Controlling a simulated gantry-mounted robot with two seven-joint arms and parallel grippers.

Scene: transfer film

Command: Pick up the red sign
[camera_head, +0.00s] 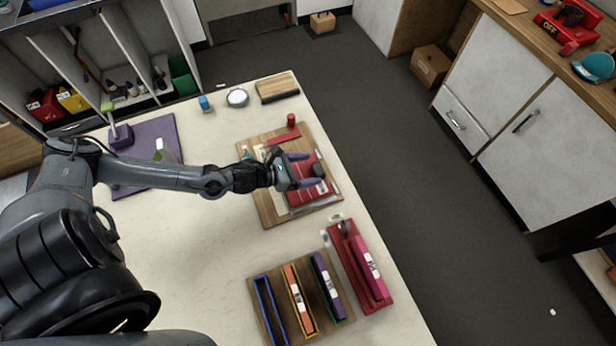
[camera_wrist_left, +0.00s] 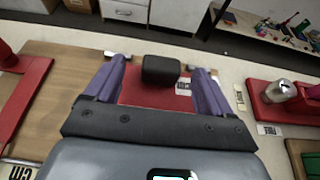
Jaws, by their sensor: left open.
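A flat red panel, which seems to be the red sign (camera_head: 299,197), lies on a wooden board (camera_head: 265,209) on the pale table. It also shows in the left wrist view (camera_wrist_left: 150,97), partly hidden by my gripper. A black block-shaped handle (camera_head: 318,170) stands up from it and shows between the fingers in the left wrist view (camera_wrist_left: 161,71). My left gripper (camera_head: 307,170) is open, with its purple fingers (camera_wrist_left: 153,79) on either side of the black handle. Whether they touch the panel I cannot tell. My right gripper is not in view.
A red tray (camera_head: 343,257) with a pink bar and a rack (camera_head: 262,322) of coloured bars are nearer. A purple mat (camera_head: 125,175) lies left. The table's right edge is close.

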